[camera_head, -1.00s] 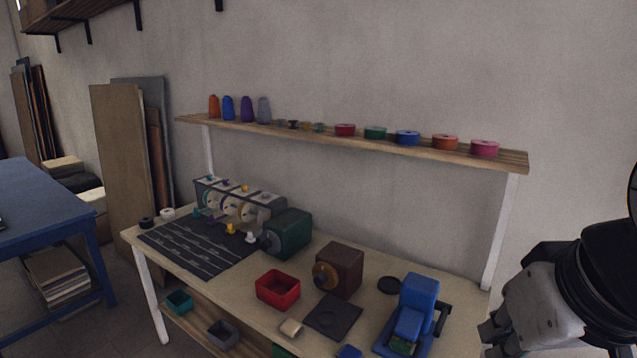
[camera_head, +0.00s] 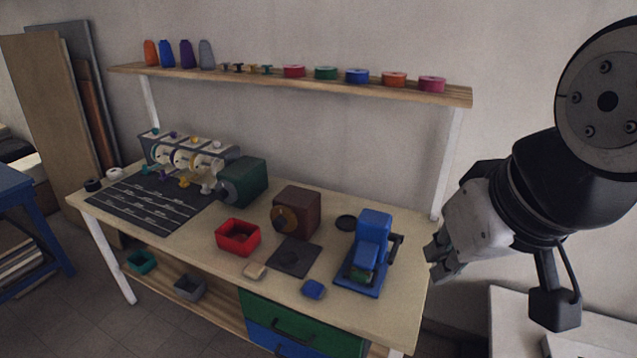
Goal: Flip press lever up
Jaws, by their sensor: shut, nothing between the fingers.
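A blue press (camera_head: 371,243) stands near the right end of the workbench (camera_head: 198,230). Its dark lever (camera_head: 394,250) shows on the press's right side, with its bar level with the upper body; its exact angle is hard to tell. My gripper (camera_head: 433,267) is at the right, just beyond the bench's right edge in the picture. Its fingers are shut and empty, pointing left toward the press. A visible gap lies between the fingers and the lever.
A brown box machine (camera_head: 296,212), a red tray (camera_head: 238,251), a dark mat (camera_head: 294,257) and a small blue block (camera_head: 313,289) lie left of the press. A shelf (camera_head: 290,83) with spools and cones runs above. A white table (camera_head: 600,335) stands lower right.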

